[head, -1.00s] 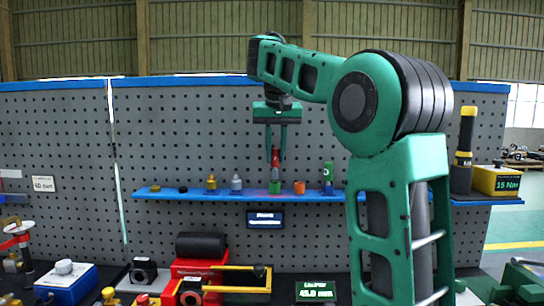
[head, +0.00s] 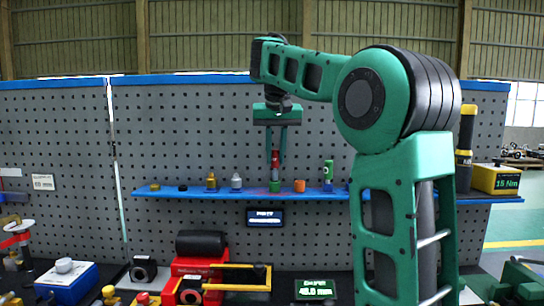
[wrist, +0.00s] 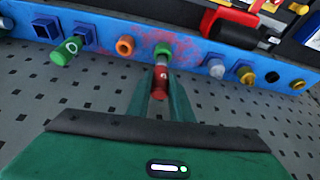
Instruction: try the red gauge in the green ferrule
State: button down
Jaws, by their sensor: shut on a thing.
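The red gauge (head: 275,157) is upright between the two fingers of my gripper (head: 276,152), above the shelf. In the wrist view, my gripper (wrist: 160,92) is shut on the red gauge (wrist: 160,82). The gauge's lower end points at the green ferrule (wrist: 163,50). In the head view, the green ferrule (head: 275,187) stands on the blue shelf directly under the gauge. The gauge's end meets the ferrule's top in the picture. I cannot tell whether it is inside the bore or just above it.
On the blue shelf (head: 220,193), an orange ring (head: 299,186) stands close right of the ferrule. Further right is a green gauge (head: 328,168) in a blue block. A grey piece (head: 236,182) and a brass piece (head: 211,182) stand left. The pegboard is behind.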

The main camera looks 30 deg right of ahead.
jog(key=shift+f, duration=1.25)
dwell(0.7)
jog(key=shift+r, duration=0.1)
jog(key=shift+r, duration=3.05)
jog(key=shift+s, duration=0.1)
